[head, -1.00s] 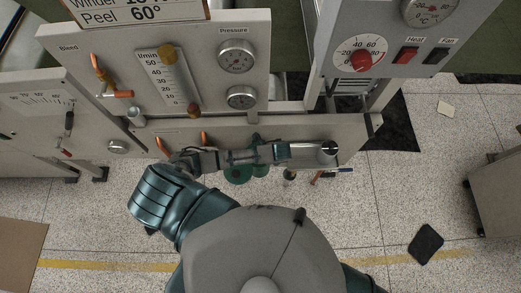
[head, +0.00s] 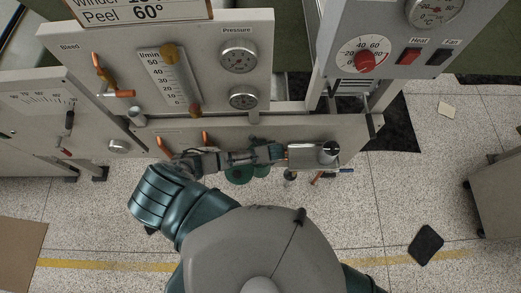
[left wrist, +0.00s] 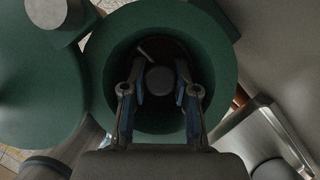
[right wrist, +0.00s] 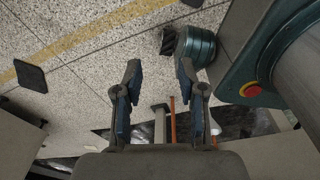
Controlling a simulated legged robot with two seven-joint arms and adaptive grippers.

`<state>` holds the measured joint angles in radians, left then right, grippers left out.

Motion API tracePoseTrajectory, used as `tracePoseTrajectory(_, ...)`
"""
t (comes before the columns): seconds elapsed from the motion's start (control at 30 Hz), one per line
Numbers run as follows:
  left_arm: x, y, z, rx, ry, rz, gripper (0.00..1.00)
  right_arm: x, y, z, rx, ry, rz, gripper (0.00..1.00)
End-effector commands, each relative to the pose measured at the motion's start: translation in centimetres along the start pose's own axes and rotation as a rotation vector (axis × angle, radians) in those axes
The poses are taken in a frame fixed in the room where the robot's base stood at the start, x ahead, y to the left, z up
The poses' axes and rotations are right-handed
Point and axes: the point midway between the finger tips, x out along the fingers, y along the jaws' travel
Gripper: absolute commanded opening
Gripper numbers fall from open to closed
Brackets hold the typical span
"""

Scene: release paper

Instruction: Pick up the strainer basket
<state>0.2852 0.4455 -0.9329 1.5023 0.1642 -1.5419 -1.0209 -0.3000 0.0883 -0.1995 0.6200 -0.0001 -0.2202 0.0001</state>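I cannot clearly make out a strainer basket. In the left wrist view, a green round housing (left wrist: 222,70) has a deep dark opening. A dark rounded cylinder (left wrist: 160,80) and a thin rod (left wrist: 147,52) show inside; I cannot tell whether they belong to the basket. My left gripper (left wrist: 160,68) is open, its fingers over the opening on either side of the cylinder, with no clear contact. In the head view, my left gripper (head: 274,153) is above the green housing (head: 238,175), which it partly hides. My right gripper (right wrist: 159,70) is open and empty.
A second green round part (left wrist: 35,100) lies left of the opening. A metal box (left wrist: 265,140) sits lower right. In the head view, control panels with gauges (head: 238,56) and a red heat switch (head: 410,56) stand behind. Open floor (head: 445,180) lies to the right.

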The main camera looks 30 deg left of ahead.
Motion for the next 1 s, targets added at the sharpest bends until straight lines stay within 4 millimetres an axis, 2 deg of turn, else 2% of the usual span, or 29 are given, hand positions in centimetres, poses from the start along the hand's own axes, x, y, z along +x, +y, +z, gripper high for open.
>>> tracePoseTrajectory(0.37,0.1,0.1,0.2,-0.001,-0.006,0.004,0.00,0.0,-0.8,-0.2,0.004,0.002,-0.009,0.40)
tracePoseTrajectory(0.53,-0.9,0.0,0.6,-0.002,-0.006,0.003,0.00,-0.2,-1.3,-0.3,0.006,0.003,-0.015,0.40)
tracePoseTrajectory(0.67,-2.6,0.0,1.4,-0.002,-0.006,0.001,0.00,-0.5,-1.2,-0.3,0.006,0.004,-0.014,0.40)
tracePoseTrajectory(1.0,-9.3,-0.1,4.1,-0.003,-0.006,-0.002,0.00,-1.2,-0.7,-0.3,0.003,0.003,-0.008,0.40)
